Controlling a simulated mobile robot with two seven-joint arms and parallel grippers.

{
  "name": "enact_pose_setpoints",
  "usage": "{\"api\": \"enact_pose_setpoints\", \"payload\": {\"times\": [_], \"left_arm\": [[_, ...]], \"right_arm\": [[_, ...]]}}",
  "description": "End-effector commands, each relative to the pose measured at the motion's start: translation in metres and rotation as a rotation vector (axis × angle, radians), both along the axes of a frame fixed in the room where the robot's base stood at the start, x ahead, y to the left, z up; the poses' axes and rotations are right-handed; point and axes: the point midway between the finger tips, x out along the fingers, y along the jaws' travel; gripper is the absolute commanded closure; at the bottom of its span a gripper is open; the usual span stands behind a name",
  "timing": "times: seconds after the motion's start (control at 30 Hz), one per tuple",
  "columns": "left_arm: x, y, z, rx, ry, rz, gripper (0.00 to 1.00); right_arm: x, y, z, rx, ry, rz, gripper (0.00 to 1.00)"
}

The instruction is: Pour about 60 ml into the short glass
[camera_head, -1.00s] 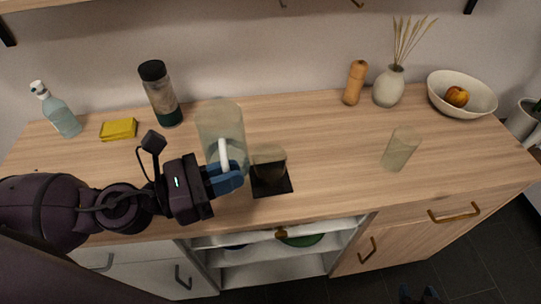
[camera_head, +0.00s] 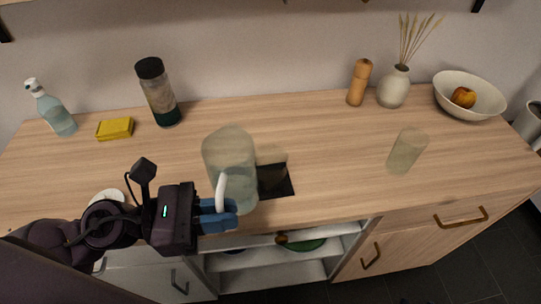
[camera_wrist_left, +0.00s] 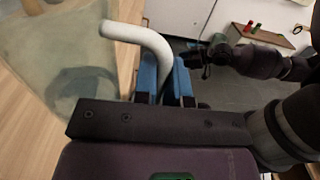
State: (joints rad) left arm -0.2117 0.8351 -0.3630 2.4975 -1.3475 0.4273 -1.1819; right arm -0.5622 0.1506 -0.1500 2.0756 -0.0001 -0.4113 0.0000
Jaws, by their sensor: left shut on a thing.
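The jug (camera_head: 229,153) is large and translucent, with a pale handle (camera_head: 222,188). My left gripper (camera_head: 222,212) is shut on that handle, which shows between its blue fingers in the left wrist view (camera_wrist_left: 163,82). The jug is near the counter's front edge; I cannot tell how high its base is. A short tinted glass (camera_head: 270,178) stands on a black mat (camera_head: 286,187) just right of the jug, which partly hides both. Dark blue tips at the head view's bottom edge (camera_head: 424,296) look like my right gripper; its jaws are unclear.
A taller clear glass (camera_head: 407,151) stands to the right. Along the back are a spray bottle (camera_head: 53,113), yellow sponge (camera_head: 115,128), dark-capped bottle (camera_head: 158,95), wooden mill (camera_head: 358,84), vase (camera_head: 393,88) and fruit bowl (camera_head: 470,98). The counter between mat and tall glass is clear.

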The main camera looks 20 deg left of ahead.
Motion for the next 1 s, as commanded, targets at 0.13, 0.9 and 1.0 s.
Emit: {"api": "enact_pose_setpoints", "payload": {"times": [0.13,0.9,1.0], "left_arm": [[-0.013,-0.002,-0.009,-0.004,0.003,-0.063,1.0],[-0.059,-0.002,-0.035,-0.001,-0.004,-0.298,1.0],[-0.059,-0.002,-0.035,0.0,-0.002,-0.296,1.0]], "right_arm": [[-0.002,0.001,-0.009,0.004,0.012,-0.002,0.51],[-0.003,0.002,-0.024,-0.001,0.03,0.008,0.51],[-0.003,0.001,-0.024,-0.004,0.03,0.01,0.51]]}}
